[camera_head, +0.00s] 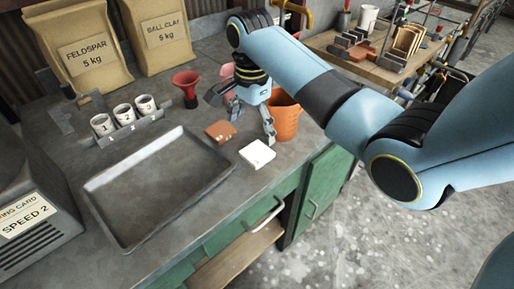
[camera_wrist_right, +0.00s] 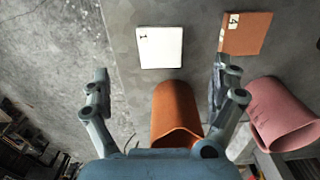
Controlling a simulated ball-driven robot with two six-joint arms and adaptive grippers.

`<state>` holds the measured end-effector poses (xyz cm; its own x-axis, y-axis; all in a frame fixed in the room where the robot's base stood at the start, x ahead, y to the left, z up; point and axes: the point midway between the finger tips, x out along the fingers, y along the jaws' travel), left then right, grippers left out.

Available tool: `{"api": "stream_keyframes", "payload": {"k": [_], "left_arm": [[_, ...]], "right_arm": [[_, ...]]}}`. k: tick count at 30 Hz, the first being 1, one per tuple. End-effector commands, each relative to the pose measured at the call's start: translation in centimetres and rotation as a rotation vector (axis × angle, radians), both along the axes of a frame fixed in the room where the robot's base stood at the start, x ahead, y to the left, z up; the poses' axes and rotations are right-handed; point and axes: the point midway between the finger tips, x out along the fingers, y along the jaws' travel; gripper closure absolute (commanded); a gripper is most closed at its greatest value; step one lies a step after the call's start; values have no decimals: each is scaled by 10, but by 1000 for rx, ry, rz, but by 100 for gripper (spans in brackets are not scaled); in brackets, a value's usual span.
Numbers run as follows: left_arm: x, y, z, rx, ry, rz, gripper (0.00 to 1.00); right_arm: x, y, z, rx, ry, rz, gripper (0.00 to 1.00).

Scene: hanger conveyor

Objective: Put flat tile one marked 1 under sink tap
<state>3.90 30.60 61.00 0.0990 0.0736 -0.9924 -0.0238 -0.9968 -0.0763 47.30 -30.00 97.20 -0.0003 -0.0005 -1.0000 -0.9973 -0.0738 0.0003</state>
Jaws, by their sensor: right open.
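A white flat tile (camera_head: 257,154) lies on the grey bench near its front edge. In the right wrist view this tile (camera_wrist_right: 160,48) carries a dark mark that reads 1. A terracotta tile (camera_head: 220,131) lies beside it; its white label shows in the right wrist view (camera_wrist_right: 245,34). My right gripper (camera_head: 253,123) is open and empty, pointing down just behind the white tile. In the right wrist view the tile lies beyond the gap between the fingers (camera_wrist_right: 160,75). My left gripper is out of view. I cannot clearly identify the sink tap.
An orange cup (camera_head: 286,117) stands close to the right gripper; a pink cup (camera_wrist_right: 282,116) is near it.

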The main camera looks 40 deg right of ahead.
Motion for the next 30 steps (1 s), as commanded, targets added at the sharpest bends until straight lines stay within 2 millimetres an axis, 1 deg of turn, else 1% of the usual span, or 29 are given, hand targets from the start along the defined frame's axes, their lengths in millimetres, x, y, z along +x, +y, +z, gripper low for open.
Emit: {"api": "stream_keyframes", "payload": {"k": [1,3,6,11,16,19,22,28,29,30], "left_arm": [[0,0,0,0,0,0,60],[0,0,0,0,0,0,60],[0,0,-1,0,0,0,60],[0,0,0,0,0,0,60],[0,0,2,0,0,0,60],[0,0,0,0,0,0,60],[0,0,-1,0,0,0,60],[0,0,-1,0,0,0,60],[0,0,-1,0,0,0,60],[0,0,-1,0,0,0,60]], "right_arm": [[-1,0,-10,1,3,1,6],[-1,0,-21,1,3,2,6],[0,0,-35,0,2,3,6],[0,-1,-46,0,1,3,6],[-1,-7,-72,0,4,3,6],[0,-7,-87,1,2,4,6],[0,-7,-93,0,0,5,6],[0,-7,-94,0,-1,5,6],[0,-7,-94,0,-1,5,7],[0,-7,-94,0,-1,5,12]]}}
